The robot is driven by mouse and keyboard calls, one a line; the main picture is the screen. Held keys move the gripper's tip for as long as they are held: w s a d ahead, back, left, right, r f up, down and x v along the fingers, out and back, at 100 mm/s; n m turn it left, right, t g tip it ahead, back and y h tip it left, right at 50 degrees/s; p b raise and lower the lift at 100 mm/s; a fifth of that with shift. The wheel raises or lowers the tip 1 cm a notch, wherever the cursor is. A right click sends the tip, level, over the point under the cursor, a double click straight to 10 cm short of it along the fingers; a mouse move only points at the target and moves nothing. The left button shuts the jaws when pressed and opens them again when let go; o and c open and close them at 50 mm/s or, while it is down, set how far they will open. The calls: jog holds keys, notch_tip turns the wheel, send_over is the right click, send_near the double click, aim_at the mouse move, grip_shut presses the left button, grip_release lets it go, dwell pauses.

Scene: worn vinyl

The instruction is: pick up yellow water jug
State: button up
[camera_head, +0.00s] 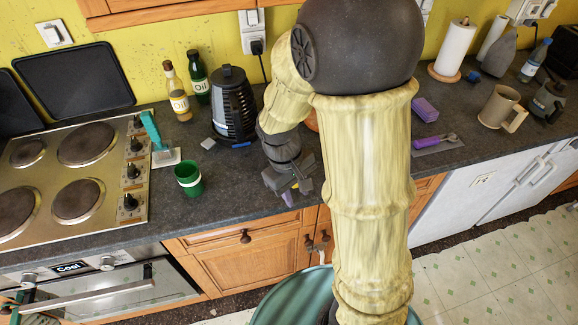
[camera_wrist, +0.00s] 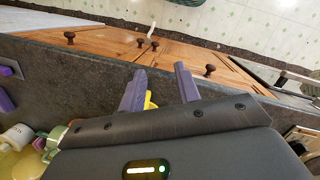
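My gripper (camera_head: 289,185) hangs over the worktop near its front edge, pointing down. In the wrist view its two purple fingers (camera_wrist: 160,70) are apart. A small bright yellow piece (camera_wrist: 151,101) shows between them, close to the left finger; I cannot tell what it belongs to. A pale yellow-green rounded object (camera_wrist: 14,165) shows at the lower left of the wrist view, partly cut off, and may be the yellow water jug. A green part (camera_wrist: 54,136) is beside it. No yellow jug is clear in the head view, where my arm hides part of the worktop.
To the right are a purple sponge (camera_head: 425,109), purple-handled trowel (camera_head: 436,143) and beige mug (camera_head: 499,107).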

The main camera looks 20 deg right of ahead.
jog(key=w+a+f+n+h, duration=0.1)
jog(key=w+f+n+h, duration=0.1)
jog(key=w+a+f+n+g+h+b, duration=0.1)
jog(key=w+f+n+h, duration=0.1)
jog(key=n+h, duration=0.1)
jog(key=w+a+f+n+g+h, duration=0.1)
jog(key=a+f+n+h, duration=0.1)
jog(key=f+n+h, duration=0.1)
jog(key=shift+w+b, duration=0.3)
jog(key=shift+w, duration=0.1)
jog(key=w+a+n+h, duration=0.1)
jog(key=w+a+f+n+t+h, duration=0.1)
jog(key=h, duration=0.1)
jog(key=w+a+f+n+t+h, duration=0.1)
jog(key=a+h, duration=0.1)
jog(key=shift+a+f+n+b, duration=0.1)
jog(key=shift+f+n+b, duration=0.05)
jog(key=shift+n+b, duration=0.2)
jog(key=a+t+h, duration=0.1)
jog(key=a+n+t+h, duration=0.1)
jog(key=a, duration=0.1)
jog(key=w+a+f+n+h, duration=0.1)
jog(key=shift+a+t, duration=0.25)
jog(key=shift+t, duration=0.15)
jog(key=shift+d, duration=0.2)
